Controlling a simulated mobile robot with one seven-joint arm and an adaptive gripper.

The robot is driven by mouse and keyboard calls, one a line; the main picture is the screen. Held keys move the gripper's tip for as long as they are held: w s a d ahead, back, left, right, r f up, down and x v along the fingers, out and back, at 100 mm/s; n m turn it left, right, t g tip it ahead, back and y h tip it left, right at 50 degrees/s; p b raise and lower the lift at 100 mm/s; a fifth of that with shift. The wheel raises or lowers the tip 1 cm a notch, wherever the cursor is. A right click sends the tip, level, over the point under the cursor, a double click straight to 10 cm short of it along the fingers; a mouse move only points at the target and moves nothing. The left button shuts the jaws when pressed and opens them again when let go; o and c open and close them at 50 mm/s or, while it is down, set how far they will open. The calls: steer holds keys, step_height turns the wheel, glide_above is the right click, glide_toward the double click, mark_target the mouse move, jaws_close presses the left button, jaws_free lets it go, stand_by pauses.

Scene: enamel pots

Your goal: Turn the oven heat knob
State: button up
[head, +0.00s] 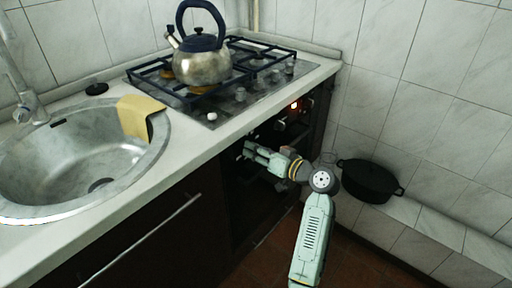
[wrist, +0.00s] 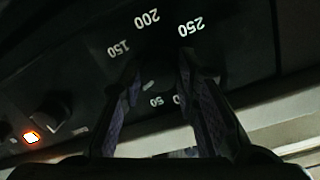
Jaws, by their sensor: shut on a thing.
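The oven heat knob (wrist: 150,86) is dark and sits between my fingertips in the wrist view, with a small pale mark on it. White numbers 50, 150, 200 and 250 ring it on the black oven panel (wrist: 95,75). My gripper (wrist: 158,75) is shut on the knob, one finger on each side. In the head view my gripper (head: 250,152) reaches the oven front (head: 262,195) from the right, and the knob is hidden there. The exact pointer angle is hard to read.
An orange light (wrist: 32,137) and another dark knob (wrist: 50,112) are on the panel. A kettle (head: 203,62) stands on the hob (head: 235,100). The sink (head: 75,150) has a yellow cloth (head: 138,115) on its rim. A black pot (head: 370,180) stands right of my arm.

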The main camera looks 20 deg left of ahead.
steer(key=m+p, duration=0.3)
steer(key=m, duration=0.1)
steer(key=m+g+p, duration=0.1)
steer(key=m+p, duration=0.2)
steer(key=m, duration=0.2)
steer(key=shift+w+r+m+y, duration=0.1)
steer(key=shift+w+m+y, duration=0.05)
steer(key=shift+m+y, duration=0.15)
steer(key=shift+m+p, duration=0.8)
steer(key=shift+m, duration=0.2)
jaws_close()
jaws_free()
steer(key=shift+f, duration=0.2)
jaws_close()
steer(key=o, duration=1.1)
jaws_free()
steer(key=shift+o, duration=0.2)
steer(key=shift+d, duration=0.1)
